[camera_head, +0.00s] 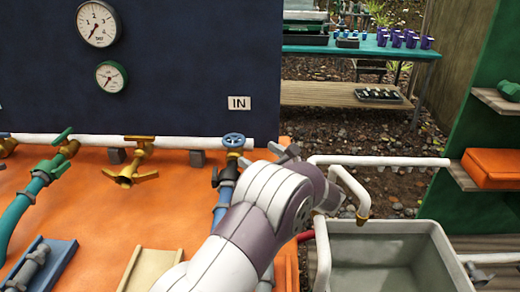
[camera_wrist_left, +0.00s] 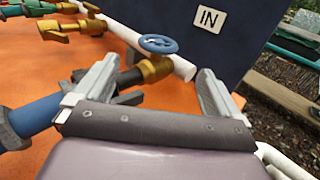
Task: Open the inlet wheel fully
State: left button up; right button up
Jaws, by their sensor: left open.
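The inlet wheel is a small blue handwheel (camera_head: 234,140) on a brass valve in the white pipe, below the IN sign (camera_head: 239,103). In the left wrist view the wheel (camera_wrist_left: 158,44) shows beyond and between my two fingertips, with the brass valve body under it. My left gripper (camera_head: 284,152) is just right of the wheel in the head view, partly hidden by my own wrist. In the left wrist view my left gripper (camera_wrist_left: 158,68) is open with nothing between its fingers; no contact with the wheel shows. My right gripper is not in view.
Other brass valves (camera_head: 136,176) and a green hose (camera_head: 30,205) stand left on the orange deck (camera_head: 95,215). Two gauges (camera_head: 98,23) hang on the dark blue panel (camera_head: 180,65). A grey tub (camera_head: 390,262) and white pipes (camera_head: 380,161) lie right of my arm.

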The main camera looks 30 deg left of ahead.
aim_at(234, 138)
pick_arm(q)
jog(key=x, duration=1.1)
jog(key=shift+a+r+b, duration=0.1)
jog(key=shift+a+b, duration=0.2)
jog(key=shift+a, duration=0.05)
jog(key=c, duration=1)
